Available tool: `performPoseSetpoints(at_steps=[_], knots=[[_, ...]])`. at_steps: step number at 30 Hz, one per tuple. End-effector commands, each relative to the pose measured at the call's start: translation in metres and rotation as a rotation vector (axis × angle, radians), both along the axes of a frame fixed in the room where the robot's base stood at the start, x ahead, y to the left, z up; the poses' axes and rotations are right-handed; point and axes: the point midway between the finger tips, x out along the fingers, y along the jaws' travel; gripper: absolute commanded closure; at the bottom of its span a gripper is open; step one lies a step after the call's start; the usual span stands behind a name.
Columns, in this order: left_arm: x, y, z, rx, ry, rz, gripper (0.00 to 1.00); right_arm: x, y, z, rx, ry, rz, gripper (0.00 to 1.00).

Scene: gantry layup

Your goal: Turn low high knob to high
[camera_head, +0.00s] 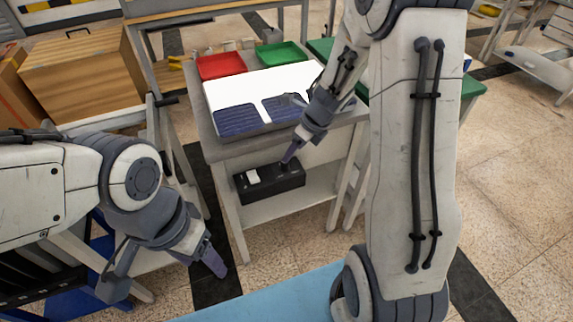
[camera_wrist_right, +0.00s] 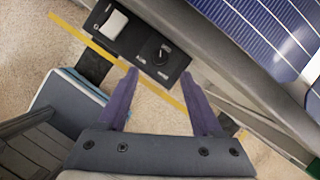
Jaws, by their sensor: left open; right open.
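A black control box (camera_head: 266,183) is fixed to the front of the workbench, below its top. It carries a white rocker switch (camera_head: 253,176) on its left. In the right wrist view, a round black knob (camera_wrist_right: 160,55) with small pale lettering around it sits on the box beside the rocker. The lettering is too small to read, and I cannot tell the knob's setting. My right gripper (camera_wrist_right: 159,74) is open, with its purple fingers spread just short of the knob. In the head view, the right fingers cover the knob. My left gripper (camera_head: 215,263) hangs low at the left, away from the box.
The workbench (camera_head: 220,143) holds dark blue solar cell panels (camera_head: 237,119) on a white sheet (camera_head: 260,88). A red tray (camera_head: 221,66) and a green tray (camera_head: 282,56) stand behind. A wooden crate (camera_head: 80,75) is at the left. Tiled floor lies open at the right.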

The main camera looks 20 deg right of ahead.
Motion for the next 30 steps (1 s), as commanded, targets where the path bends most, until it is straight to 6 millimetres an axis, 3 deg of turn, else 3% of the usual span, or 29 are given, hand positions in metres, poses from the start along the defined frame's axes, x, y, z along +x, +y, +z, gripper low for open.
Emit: performPoseSetpoints(at_steps=[3,10,15,24,25,27,30], knots=[[0.0,0.0,-0.016,0.0,0.0,0.0,0.35,0.007,0.005,-0.028,0.001,0.003,-0.001,0.33],[0.0,0.0,-0.032,0.0,0.0,0.0,0.35,0.02,0.013,-0.061,-0.001,0.001,-0.002,0.33],[0.0,0.0,-0.036,0.0,0.0,0.0,0.35,0.025,0.016,-0.071,-0.001,0.0,-0.004,0.33],[0.0,0.0,-0.036,0.0,0.0,0.0,0.35,0.025,0.016,-0.072,-0.001,-0.001,-0.004,0.33],[0.0,0.0,-0.036,0.0,0.0,0.0,0.35,0.025,0.016,-0.072,-0.001,-0.001,-0.004,0.41],[0.0,0.0,-0.036,0.0,0.0,0.0,0.35,0.025,0.016,-0.072,-0.001,-0.001,-0.005,0.68],[0.0,0.0,-0.036,0.0,0.0,0.0,0.35,0.025,0.016,-0.072,-0.001,-0.001,-0.005,1.0]])
